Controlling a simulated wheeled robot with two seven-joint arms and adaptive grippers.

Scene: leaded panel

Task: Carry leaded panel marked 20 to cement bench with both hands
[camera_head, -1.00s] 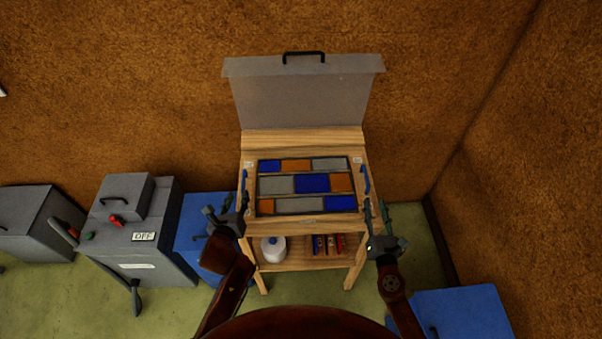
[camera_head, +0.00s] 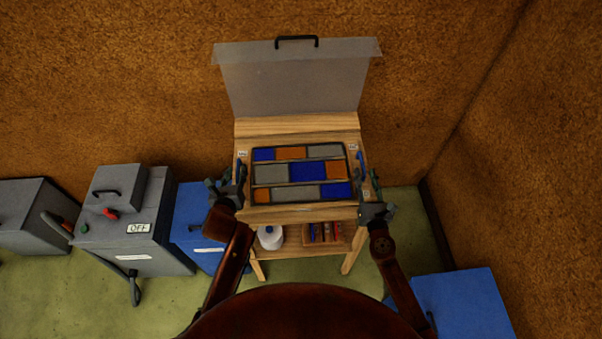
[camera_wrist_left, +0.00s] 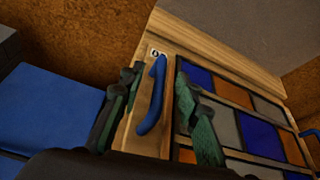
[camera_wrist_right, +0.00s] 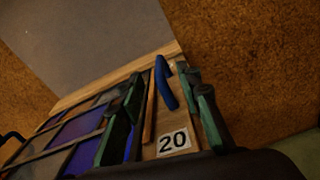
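The leaded panel (camera_head: 319,172) lies flat on a wooden bench (camera_head: 297,127), with blue, orange and grey panes in dark leading. A label 20 (camera_wrist_right: 173,141) shows on the wood beside its right end. A blue handle stands at each end: the left one (camera_wrist_left: 153,95) and the right one (camera_wrist_right: 166,83). My left gripper (camera_head: 229,185) is open, its fingers (camera_wrist_left: 155,118) on either side of the left handle. My right gripper (camera_head: 373,200) is open, its fingers (camera_wrist_right: 165,112) on either side of the right handle. Neither grips; contact cannot be told.
A grey raised lid (camera_head: 293,84) with a black handle stands behind the panel. A lower shelf holds a white container (camera_head: 270,238) and a box of coloured items (camera_head: 325,232). A grey machine marked OFF (camera_head: 137,242) and blue cabinets (camera_head: 465,303) stand on either side.

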